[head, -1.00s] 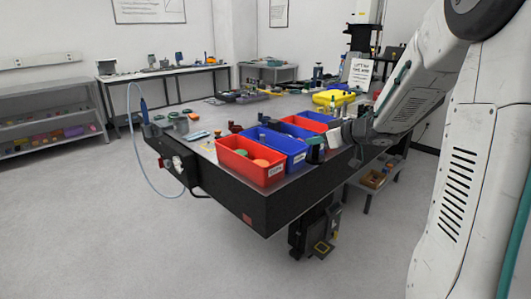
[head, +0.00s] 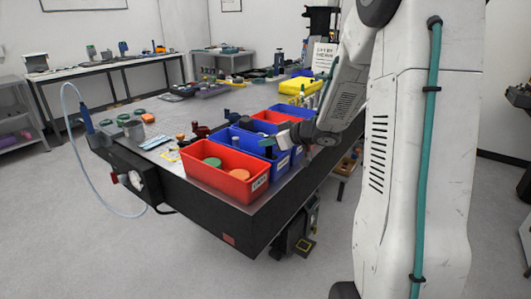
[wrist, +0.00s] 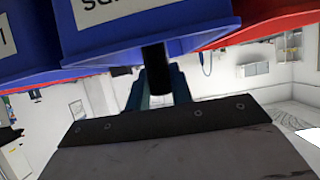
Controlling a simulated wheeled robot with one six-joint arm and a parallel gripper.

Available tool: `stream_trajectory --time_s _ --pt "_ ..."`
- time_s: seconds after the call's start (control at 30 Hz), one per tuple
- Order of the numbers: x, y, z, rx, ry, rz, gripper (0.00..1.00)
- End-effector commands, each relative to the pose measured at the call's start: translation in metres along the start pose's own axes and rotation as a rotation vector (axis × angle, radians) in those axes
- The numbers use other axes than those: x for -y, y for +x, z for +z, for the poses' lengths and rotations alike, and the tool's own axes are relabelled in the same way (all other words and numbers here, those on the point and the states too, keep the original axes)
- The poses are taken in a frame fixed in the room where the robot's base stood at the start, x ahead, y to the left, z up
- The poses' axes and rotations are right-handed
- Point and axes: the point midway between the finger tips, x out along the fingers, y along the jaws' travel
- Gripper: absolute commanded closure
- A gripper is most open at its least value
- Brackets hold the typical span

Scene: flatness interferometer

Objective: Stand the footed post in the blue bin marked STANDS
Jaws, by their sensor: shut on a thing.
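My gripper (head: 276,145) is shut on the dark footed post (wrist: 155,72), which shows between teal fingers in the wrist view. Only part of the post shows there; its foot is out of sight. In the head view my gripper is at the right end of the blue bins, beyond the front red bin.
A red bin (head: 200,178) holding round green and orange things stands in front. Another blue bin (wrist: 18,62) and a red bin (wrist: 262,25) flank the labelled one. Dark and red items (head: 200,131) stand left of the bins. The dark table's front edge (head: 200,210) is close by.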

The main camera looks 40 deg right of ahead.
Motion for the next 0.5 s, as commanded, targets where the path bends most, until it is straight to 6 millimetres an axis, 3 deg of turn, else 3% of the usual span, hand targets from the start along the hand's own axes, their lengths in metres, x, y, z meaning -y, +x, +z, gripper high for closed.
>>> stream_trajectory --time_s 0.3,0.5 --pt "0.001 0.017 0.034 0.000 0.000 -0.001 1.00" --pt "0.001 0.018 0.035 -0.001 -0.002 -0.001 1.00"
